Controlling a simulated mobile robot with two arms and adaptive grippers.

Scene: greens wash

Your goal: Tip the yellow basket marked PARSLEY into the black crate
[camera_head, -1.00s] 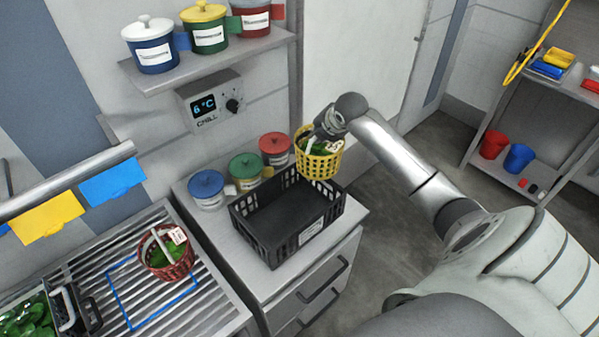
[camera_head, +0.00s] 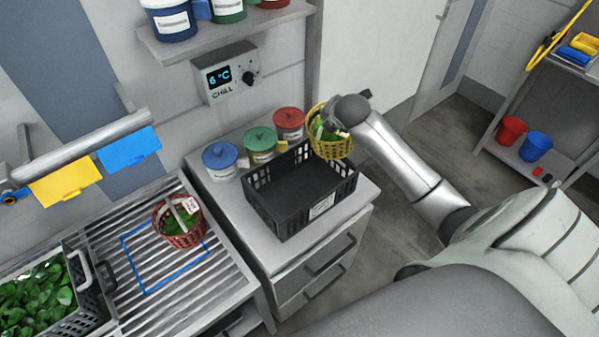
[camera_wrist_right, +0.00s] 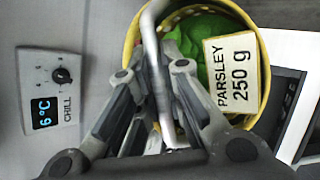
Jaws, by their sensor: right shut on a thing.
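The yellow basket (camera_head: 331,145) holds green leaves and hangs at the far right corner of the black crate, tilted in the head view. In the right wrist view the yellow basket (camera_wrist_right: 131,50) shows a white tag reading PARSLEY 250 g (camera_wrist_right: 231,75). My right gripper (camera_wrist_right: 160,75) is shut on its grey handle; in the head view the wrist mostly hides the fingers. The black crate (camera_head: 281,228) stands on the grey cabinet and looks empty; its rim also shows at the right of the wrist view. My left gripper is not in view.
A red basket (camera_head: 184,238) with greens stands on the ribbed drainer at left, beside a dark crate of leaves (camera_head: 88,296). Blue (camera_head: 220,156), green (camera_head: 260,140) and red (camera_head: 289,119) lidded pots stand behind the black crate. The chill box (camera_head: 226,75) is on the wall.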

